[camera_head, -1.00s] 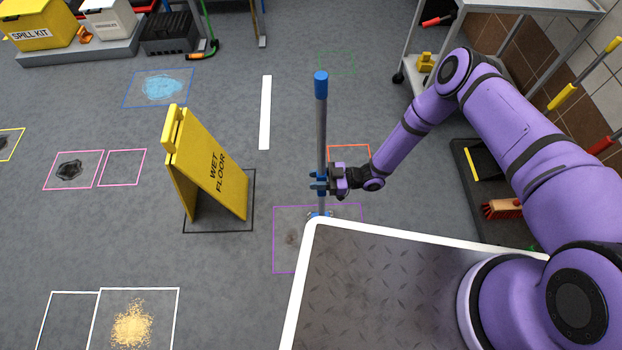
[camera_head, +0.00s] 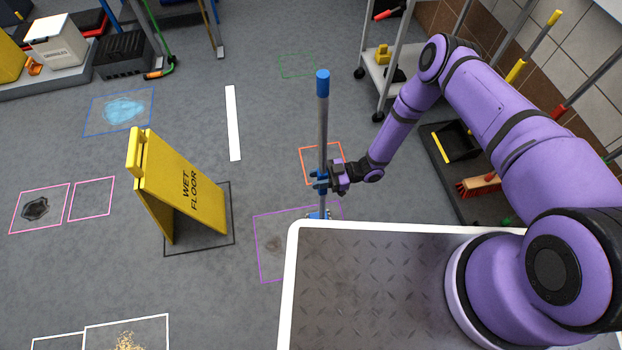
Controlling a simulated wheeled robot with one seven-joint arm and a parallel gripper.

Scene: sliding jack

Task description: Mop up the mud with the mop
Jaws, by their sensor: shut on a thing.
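My gripper (camera_head: 322,181) is shut on the upright handle of the mop (camera_head: 322,125), a grey pole with a blue top. The blue mop head (camera_head: 318,214) is low at the floor, just beyond the edge of my deck, and mostly hidden. It is by the upper right part of a purple floor outline (camera_head: 258,240). A faint brownish smear, seemingly the mud (camera_head: 274,243), lies inside that outline, left of the mop head. Part of the outline is hidden by my deck.
A yellow wet floor sign (camera_head: 185,195) stands left of the purple outline. A dark spill (camera_head: 35,209) and a blue puddle (camera_head: 124,110) lie farther left. A grey cart (camera_head: 393,75) stands behind my arm. A red brush (camera_head: 478,185) and dustpan (camera_head: 458,142) are at right.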

